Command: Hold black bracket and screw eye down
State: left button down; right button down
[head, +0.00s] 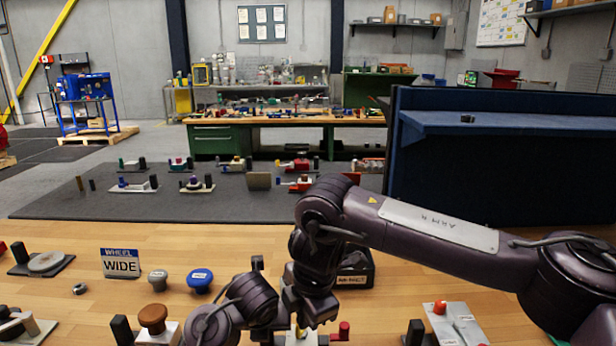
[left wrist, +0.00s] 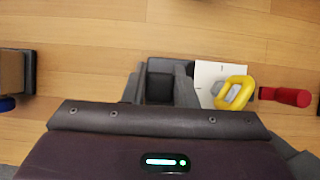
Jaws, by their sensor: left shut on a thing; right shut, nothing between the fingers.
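The black bracket (left wrist: 160,88) is between the fingers of my left gripper (left wrist: 159,78), which is shut on it, at the centre of the left wrist view. Just right of it, on a white plate (left wrist: 207,72), is the yellow screw eye (left wrist: 242,92), a ring with a grey piece showing in its opening. A red handle (left wrist: 288,96) extends to its right. In the head view, my right gripper (head: 308,316) points down over the yellow screw eye (head: 299,333), shut and empty; it hides most of it. I cannot tell whether they touch. The red handle also shows there (head: 343,331).
A wooden knob fixture (head: 153,320) and blue knob (head: 199,280) stand left. A black bin (head: 355,270) is behind my right gripper. A red-knobbed plate (head: 455,325) lies right. A "WHEEL WIDE" sign (head: 121,263) stands left, with bare tabletop behind it.

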notch_tip(320, 180, up, 3)
jog(key=shift+r, duration=0.15)
jog(key=shift+d, duration=0.1)
jog(key=w+d+n+g+y, duration=0.1)
jog(key=w+d+n, duration=0.2)
jog(key=n, duration=0.3)
jog(key=shift+d+f, duration=0.2)
jog(key=shift+f, duration=2.85)
jog(key=shift+w+a, duration=0.1)
jog(key=shift+a, duration=0.5)
jog(key=shift+s, duration=0.2)
